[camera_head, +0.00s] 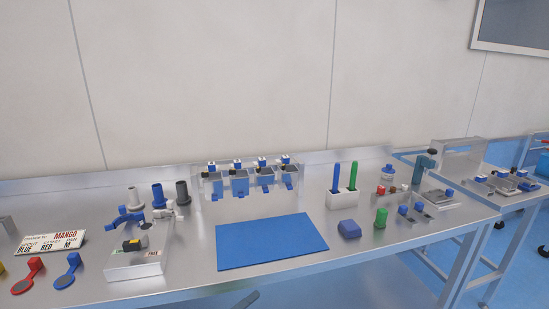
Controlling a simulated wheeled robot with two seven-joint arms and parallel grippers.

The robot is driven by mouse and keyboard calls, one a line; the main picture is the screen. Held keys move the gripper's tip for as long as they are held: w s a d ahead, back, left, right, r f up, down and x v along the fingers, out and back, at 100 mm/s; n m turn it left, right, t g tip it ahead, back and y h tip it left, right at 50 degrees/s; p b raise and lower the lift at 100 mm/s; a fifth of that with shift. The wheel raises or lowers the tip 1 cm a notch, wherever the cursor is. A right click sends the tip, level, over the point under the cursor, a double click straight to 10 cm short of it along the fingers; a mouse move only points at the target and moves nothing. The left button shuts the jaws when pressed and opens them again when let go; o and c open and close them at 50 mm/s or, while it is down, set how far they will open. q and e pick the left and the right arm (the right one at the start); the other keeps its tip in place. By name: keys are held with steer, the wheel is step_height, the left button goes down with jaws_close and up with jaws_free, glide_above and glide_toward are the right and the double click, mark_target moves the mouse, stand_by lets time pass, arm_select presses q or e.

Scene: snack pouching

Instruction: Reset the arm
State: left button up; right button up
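Neither of my grippers shows in the head view, and no arm of mine can be made out over the table. The steel worktable (200,285) runs across the view. A blue mat (270,243) lies flat and bare at its middle front. I cannot tell from this view how my arms are posed.
A dispenser rack (240,184) stands behind the mat.

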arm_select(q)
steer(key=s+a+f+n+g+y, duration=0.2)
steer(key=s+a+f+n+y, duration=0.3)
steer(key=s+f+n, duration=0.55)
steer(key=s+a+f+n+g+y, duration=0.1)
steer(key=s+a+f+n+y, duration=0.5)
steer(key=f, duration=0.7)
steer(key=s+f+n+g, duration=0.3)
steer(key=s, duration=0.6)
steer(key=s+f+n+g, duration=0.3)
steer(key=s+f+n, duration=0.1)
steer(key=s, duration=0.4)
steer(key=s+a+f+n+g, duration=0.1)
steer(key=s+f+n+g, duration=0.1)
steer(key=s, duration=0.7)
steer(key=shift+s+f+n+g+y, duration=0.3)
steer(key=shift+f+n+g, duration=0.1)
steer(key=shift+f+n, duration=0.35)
